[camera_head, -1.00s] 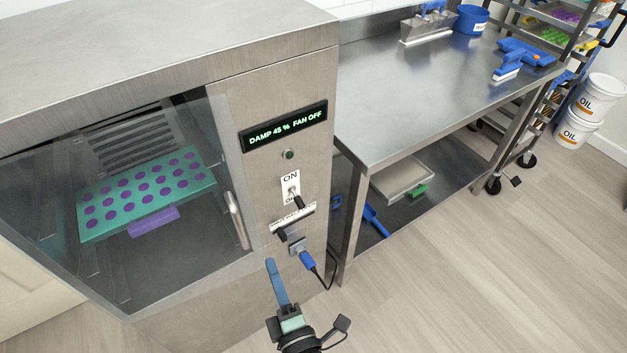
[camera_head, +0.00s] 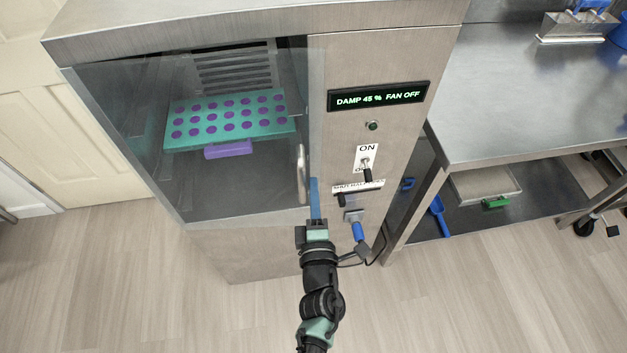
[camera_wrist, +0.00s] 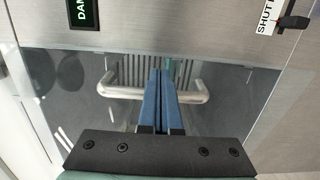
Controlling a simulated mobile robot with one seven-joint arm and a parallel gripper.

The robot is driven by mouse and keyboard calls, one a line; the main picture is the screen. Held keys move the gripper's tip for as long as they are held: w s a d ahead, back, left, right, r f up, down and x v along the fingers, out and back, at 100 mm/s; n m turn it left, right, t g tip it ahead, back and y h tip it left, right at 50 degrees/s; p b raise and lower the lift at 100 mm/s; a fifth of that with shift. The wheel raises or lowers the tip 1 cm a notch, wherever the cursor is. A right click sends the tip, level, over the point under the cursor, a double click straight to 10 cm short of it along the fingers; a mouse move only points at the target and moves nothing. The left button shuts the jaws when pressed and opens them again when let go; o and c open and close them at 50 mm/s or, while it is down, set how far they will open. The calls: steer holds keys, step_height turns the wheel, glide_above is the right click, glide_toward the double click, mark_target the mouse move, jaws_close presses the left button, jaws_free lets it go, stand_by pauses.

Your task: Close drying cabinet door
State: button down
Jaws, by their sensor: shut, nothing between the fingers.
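The drying cabinet (camera_head: 370,60) has a glass door (camera_head: 245,190) with an upright metal handle (camera_head: 302,175) near its right edge. The door lies close to the cabinet front; I cannot tell whether a narrow gap is left. My gripper (camera_head: 314,181) is shut and empty, its blue fingers together, just beside the lower handle and the door's right edge. In the wrist view the fingers (camera_wrist: 160,74) cross in front of the handle (camera_wrist: 122,93); contact is unclear. Behind the glass is a teal tray (camera_head: 230,128) with purple gummies.
The cabinet's panel shows a display (camera_head: 378,96) reading "DAMP 45 % FAN OFF", a switch (camera_head: 366,165) and a blue plug (camera_head: 358,232) with a cable near my gripper. A steel table (camera_head: 510,90) stands right. Floor in front is clear.

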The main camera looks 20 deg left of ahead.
steer(key=shift+x, duration=1.25)
steer(key=shift+d, duration=0.1)
steer(key=shift+w+b, duration=0.1)
steer(key=shift+b, duration=0.2)
